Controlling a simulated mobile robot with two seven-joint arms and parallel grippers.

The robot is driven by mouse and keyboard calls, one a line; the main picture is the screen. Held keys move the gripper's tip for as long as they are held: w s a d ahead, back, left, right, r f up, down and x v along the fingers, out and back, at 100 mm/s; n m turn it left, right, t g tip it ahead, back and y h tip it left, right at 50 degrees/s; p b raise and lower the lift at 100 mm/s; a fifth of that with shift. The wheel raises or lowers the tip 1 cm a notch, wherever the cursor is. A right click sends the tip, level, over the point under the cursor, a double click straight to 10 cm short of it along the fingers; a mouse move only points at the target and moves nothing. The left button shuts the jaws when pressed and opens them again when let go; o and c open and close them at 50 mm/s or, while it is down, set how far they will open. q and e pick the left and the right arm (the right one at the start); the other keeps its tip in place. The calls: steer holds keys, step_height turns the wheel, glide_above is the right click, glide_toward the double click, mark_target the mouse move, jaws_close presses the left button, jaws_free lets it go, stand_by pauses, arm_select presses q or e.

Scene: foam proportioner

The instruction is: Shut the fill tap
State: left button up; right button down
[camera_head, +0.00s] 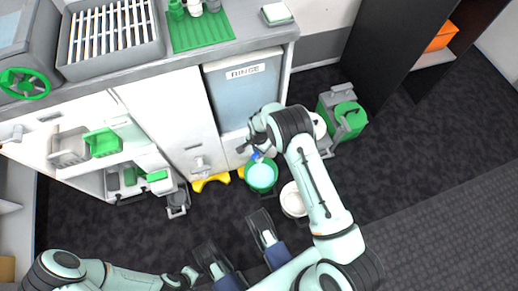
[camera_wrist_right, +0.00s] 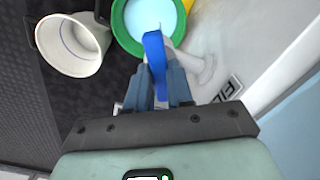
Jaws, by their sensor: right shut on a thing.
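The fill tap's blue lever (camera_wrist_right: 154,48) stands between the fingers of my right gripper (camera_wrist_right: 160,72) in the right wrist view. The gripper is shut on this lever. The tap's pale body (camera_wrist_right: 198,68) shows just beyond the fingers, partly hidden by them. In the head view, my right gripper (camera_head: 252,150) is at the cabinet front below the RINSE panel, with a bit of blue beside it. A green bucket (camera_head: 262,188) holding pale blue liquid stands below the tap. My left gripper (camera_head: 188,276) is low in the head view, and its fingers are unclear.
A white bucket (camera_head: 293,200) stands beside the green one and also shows in the right wrist view (camera_wrist_right: 72,48). A green and grey caddy (camera_head: 345,118) stands to the right. Yellow feet-like pieces (camera_head: 210,182) lie by the cabinet.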

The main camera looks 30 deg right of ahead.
steer(key=m, duration=0.5)
steer(key=shift+a+m, duration=0.1)
steer(key=shift+m, duration=0.6)
steer(key=c, duration=1)
jaws_free()
arm_select(q)
steer(key=w+d+r+t+p, duration=0.1)
steer(key=w+r+t+p, duration=0.2)
steer(key=w+r, duration=0.3)
steer(key=shift+w+r+m+p, duration=0.25)
steer(key=shift+w+p, duration=0.35)
steer(key=shift+w, duration=0.55)
arm_select(e)
step_height(320, 180, up, 13)
steer(key=shift+r, duration=0.2)
